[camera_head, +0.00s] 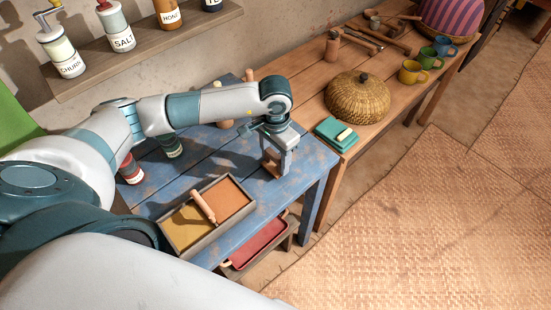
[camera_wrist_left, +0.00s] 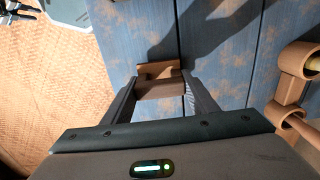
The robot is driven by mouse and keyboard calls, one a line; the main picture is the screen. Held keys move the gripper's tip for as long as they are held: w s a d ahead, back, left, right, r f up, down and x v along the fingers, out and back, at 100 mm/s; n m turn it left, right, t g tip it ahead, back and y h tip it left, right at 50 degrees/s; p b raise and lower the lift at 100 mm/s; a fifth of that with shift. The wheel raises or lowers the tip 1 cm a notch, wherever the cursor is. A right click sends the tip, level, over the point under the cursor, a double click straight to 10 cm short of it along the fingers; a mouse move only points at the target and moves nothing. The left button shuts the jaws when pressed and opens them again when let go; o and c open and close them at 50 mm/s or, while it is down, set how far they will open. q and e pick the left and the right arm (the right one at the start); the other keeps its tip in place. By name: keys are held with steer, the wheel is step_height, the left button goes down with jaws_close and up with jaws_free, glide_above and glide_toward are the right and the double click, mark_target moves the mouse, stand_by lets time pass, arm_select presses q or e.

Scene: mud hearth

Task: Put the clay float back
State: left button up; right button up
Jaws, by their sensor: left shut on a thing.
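My left gripper (camera_head: 276,166) is over the right end of the blue table (camera_head: 225,150), pointing down. In the left wrist view its two fingers (camera_wrist_left: 160,90) are shut on a brown block-like piece, which looks like the clay float (camera_wrist_left: 158,71). The fingers hide part of it. I cannot tell whether it touches the table top.
A two-part tray (camera_head: 222,232) with yellow and orange fill and a wooden-handled tool (camera_head: 202,206) lies at the table's front. A wooden bench (camera_head: 315,110) at the right holds a woven dome (camera_head: 357,97) and teal cloth (camera_head: 335,132).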

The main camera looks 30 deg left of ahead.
mark_target(275, 155)
arm_select(q)
steer(key=shift+f, duration=0.85)
steer(key=o, duration=1)
steer(key=shift+o, duration=0.2)
steer(key=shift+r, duration=0.15)
steer(key=shift+w+r, duration=0.1)
steer(key=shift+r, duration=0.45)
step_height(275, 155, up, 10)
steer(key=b, duration=0.4)
steer(key=shift+f, duration=0.15)
steer(key=shift+r+b, duration=0.35)
steer(key=shift+r, duration=0.15)
